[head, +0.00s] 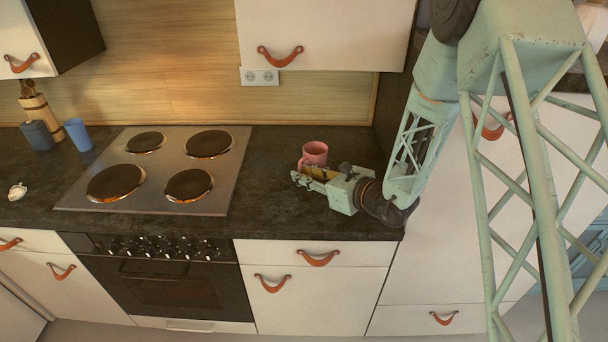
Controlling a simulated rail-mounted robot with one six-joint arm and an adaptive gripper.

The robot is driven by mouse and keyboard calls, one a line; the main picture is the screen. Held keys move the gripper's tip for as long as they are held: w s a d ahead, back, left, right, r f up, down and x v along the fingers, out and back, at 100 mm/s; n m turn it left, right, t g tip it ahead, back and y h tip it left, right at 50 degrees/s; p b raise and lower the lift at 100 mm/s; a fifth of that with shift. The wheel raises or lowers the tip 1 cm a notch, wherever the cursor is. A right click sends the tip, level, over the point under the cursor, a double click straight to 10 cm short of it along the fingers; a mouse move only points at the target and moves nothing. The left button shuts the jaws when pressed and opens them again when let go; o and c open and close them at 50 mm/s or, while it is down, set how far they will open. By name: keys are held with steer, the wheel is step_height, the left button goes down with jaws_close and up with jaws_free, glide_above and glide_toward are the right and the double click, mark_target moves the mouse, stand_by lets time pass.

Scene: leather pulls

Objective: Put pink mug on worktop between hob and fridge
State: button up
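The pink mug (315,153) stands upright on the dark worktop (270,190), right of the hob (160,168) and left of a tall white unit (450,230) that may be the fridge. Its handle is on its lower left side. My gripper (302,176) is low over the worktop, just in front of the mug, with its fingers pointing left. A yellowish piece shows between the fingers and the mug; I cannot tell what it is. The gripper covers the mug's lower part, so contact is unclear. The finger gap is too small to read.
A blue cup (78,135), a dark grey pot (38,135) and a utensil holder (38,110) stand left of the hob. A small white item (17,191) lies at the far left. A wall cabinet (325,35) hangs above. Worktop between hob and gripper is clear.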

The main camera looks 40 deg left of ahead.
steer(key=shift+r, duration=0.2)
stand_by(0.3)
steer(key=p+v, duration=0.1)
steer(key=v, duration=1.1)
steer(key=shift+w, duration=0.1)
stand_by(0.7)
steer(key=shift+r, duration=0.15)
